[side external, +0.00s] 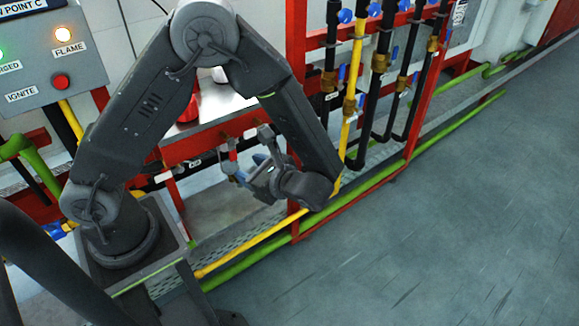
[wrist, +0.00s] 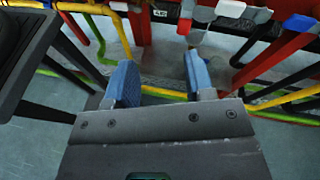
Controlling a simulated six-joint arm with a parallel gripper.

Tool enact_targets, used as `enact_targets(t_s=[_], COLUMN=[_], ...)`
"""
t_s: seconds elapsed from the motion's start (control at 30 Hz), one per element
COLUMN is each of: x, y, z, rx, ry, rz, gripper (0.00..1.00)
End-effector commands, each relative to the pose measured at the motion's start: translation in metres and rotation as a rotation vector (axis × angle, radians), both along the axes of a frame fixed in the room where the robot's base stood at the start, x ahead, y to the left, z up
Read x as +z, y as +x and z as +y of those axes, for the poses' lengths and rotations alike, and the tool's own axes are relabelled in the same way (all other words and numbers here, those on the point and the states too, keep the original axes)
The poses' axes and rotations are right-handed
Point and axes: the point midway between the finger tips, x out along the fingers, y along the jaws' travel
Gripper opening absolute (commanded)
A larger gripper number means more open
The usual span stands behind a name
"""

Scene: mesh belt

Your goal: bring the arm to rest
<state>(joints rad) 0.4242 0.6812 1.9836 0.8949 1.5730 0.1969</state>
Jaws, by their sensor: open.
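My gripper (wrist: 160,85) shows in the wrist view with two blue-padded fingers set apart. Nothing is between the fingers, and the floor and pipes show beyond them. In the side external view my gripper (side external: 258,165) is at the end of the folded arm, in front of the red pipe frame. It is small there and partly hidden by my wrist. It appears apart from the pipes, though the exact distance is hard to tell.
A red frame (side external: 296,60) carries black and yellow pipes with blue-handled valves. A control box (side external: 40,55) with a lit FLAME lamp (side external: 63,34) and a red IGNITE button (side external: 61,82) stands at left. Green pipes (side external: 380,178) run low. Grey floor (side external: 450,230) at right is clear.

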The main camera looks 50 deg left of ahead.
Motion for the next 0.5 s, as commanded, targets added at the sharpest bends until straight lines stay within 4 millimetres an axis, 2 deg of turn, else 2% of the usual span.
enact_targets(t_s=[0.03, 0.1, 0.5], x=[0.014, 0.028, 0.100], y=[-0.005, -0.012, -0.052], z=[0.002, 0.003, -0.009], rx=[0.055, 0.127, 0.497], ry=[-0.069, -0.163, -0.680], rz=[-0.062, -0.143, -0.670], gripper=[0.49, 0.49, 0.49])
